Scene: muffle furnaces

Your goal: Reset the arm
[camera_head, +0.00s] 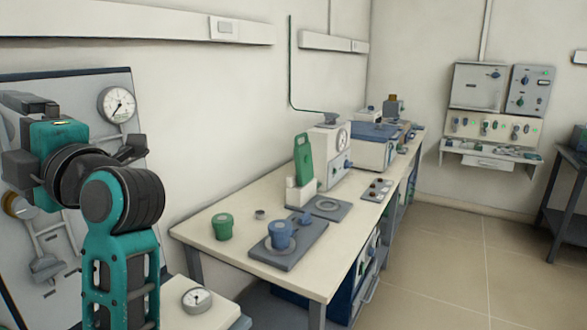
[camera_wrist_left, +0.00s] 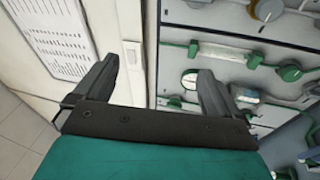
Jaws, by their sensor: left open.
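My left arm (camera_head: 120,205), teal with dark grey joints, rises at the left of the head view. It bends back towards the upper left, in front of a wall panel. In the left wrist view my left gripper (camera_wrist_left: 155,95) has its two dark fingers wide apart, with nothing between them. Behind the fingers are a pale surface with a printed sheet (camera_wrist_left: 52,38) and a grey panel with green-ended handles (camera_wrist_left: 225,53). The exact pose of the fingertips is hard to make out in the head view. My right gripper is not in view.
A long bench (camera_head: 215,258) carries a green cup (camera_head: 222,227), a blue cup (camera_head: 280,235) on a grey plate, and instruments farther back. A gauge panel (camera_head: 90,85) stands close behind my left arm. A round dial (camera_head: 197,299) sits low beside it. The floor right of the bench is clear.

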